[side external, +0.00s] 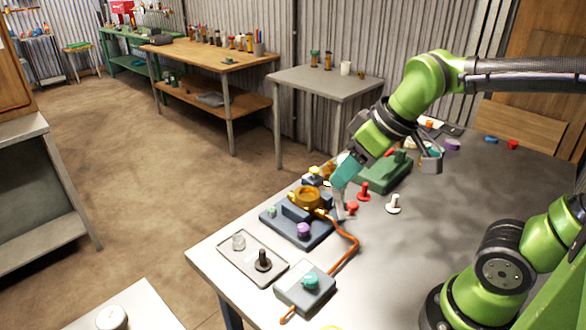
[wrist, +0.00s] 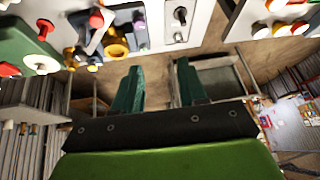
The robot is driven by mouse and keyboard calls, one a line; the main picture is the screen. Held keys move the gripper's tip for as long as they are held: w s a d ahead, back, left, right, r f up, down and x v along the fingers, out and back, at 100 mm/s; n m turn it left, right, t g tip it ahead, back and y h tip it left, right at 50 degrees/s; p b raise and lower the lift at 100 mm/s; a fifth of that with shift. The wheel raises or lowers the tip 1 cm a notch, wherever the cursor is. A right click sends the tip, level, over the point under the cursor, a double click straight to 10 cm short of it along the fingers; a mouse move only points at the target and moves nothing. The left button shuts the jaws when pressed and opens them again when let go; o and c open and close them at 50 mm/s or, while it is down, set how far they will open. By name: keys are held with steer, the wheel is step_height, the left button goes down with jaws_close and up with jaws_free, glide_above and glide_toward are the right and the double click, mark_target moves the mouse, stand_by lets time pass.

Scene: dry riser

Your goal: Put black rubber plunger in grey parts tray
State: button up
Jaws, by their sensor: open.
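The black rubber plunger (side external: 263,261) stands upright in the grey parts tray (side external: 246,258), at the near left edge of the table in the side view. A clear cap-like piece (side external: 238,243) is in the tray's other end. The wrist view shows the tray (wrist: 192,24) at the top, with the dark plunger (wrist: 181,14) on it. My gripper (side external: 341,208) is beside the blue fixture, right of and behind the tray, apart from the plunger. In the wrist view its teal fingers (wrist: 156,75) are spread with nothing between them.
The blue fixture (side external: 287,228) with an orange ring stands between my gripper and the tray. A grey box with a teal knob (side external: 310,282) and an orange hose (side external: 346,244) lie nearby. Red (side external: 364,191) and white (side external: 393,203) plungers stand right of my gripper. The table's right middle is clear.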

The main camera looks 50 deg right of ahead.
steer(key=s+m, duration=0.1)
steer(key=m, duration=0.1)
steer(key=s+d+m+t, duration=0.1)
steer(key=s+m, duration=0.1)
steer(key=m, duration=0.1)
steer(key=shift+s+d+f+m+t, duration=0.1)
steer(key=shift+s+d+m+t, duration=0.1)
steer(key=shift+m+t, duration=0.1)
stand_by(0.9)
